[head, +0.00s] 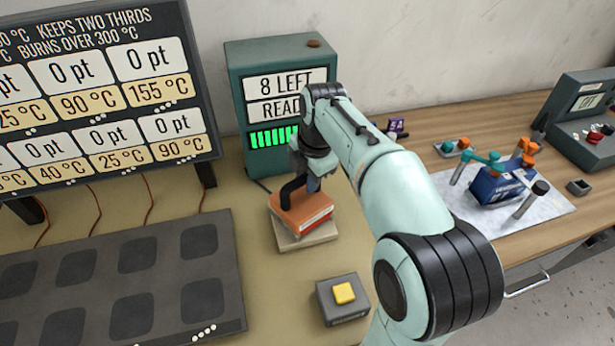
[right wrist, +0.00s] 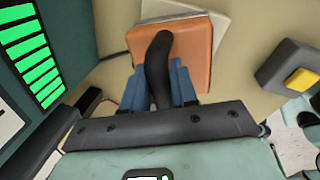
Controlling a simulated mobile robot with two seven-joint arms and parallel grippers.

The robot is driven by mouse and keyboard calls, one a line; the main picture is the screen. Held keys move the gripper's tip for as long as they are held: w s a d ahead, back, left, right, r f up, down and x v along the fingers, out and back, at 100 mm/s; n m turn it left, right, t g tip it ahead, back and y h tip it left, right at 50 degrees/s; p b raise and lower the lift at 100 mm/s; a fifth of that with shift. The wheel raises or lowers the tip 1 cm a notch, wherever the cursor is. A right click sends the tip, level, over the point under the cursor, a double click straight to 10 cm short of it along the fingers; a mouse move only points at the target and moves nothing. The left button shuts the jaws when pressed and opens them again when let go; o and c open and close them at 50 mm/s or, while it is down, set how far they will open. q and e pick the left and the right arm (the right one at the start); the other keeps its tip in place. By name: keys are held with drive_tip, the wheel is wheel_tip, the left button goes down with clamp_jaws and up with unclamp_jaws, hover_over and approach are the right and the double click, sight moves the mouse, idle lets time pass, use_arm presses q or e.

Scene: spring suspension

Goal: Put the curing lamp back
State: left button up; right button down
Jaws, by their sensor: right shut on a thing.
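The curing lamp (head: 303,211) is an orange block with a black curved handle, in the middle of the head view. It is on or just above a beige pad (head: 308,238); I cannot tell if they touch. My right gripper (head: 312,182) is over the lamp, shut on its handle. In the right wrist view, the blue fingers (right wrist: 160,85) stand on either side of the black handle (right wrist: 157,58), over the orange body (right wrist: 197,48). The pad (right wrist: 228,18) shows past the lamp's edge. My left gripper is not in view.
A green box (head: 234,75) with "8 LEFT" and green bars stands behind the lamp. A grey box with a yellow button (head: 343,293) is in front. A dark plate with square pads (head: 237,293) lies left, under a temperature board (head: 110,90). A blue block in a clamp fixture (head: 500,185) is right.

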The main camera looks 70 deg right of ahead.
sight(314, 201)
drive_tip(key=c, duration=0.9)
unclamp_jaws()
drive_tip(key=shift+f, duration=0.15)
drive_tip(key=shift+r, duration=0.25)
drive_tip(key=r+p, duration=0.1)
drive_tip(key=r, duration=0.3)
drive_tip(key=s+r, duration=0.1)
drive_tip(key=r, duration=0.2)
drive_tip(key=s+a+r+p, duration=0.1)
drive_tip(key=r, duration=0.3)
drive_tip(key=shift+a+r+p, duration=0.1)
drive_tip(key=shift+r+p, duration=0.2)
drive_tip(key=shift+p, duration=0.05)
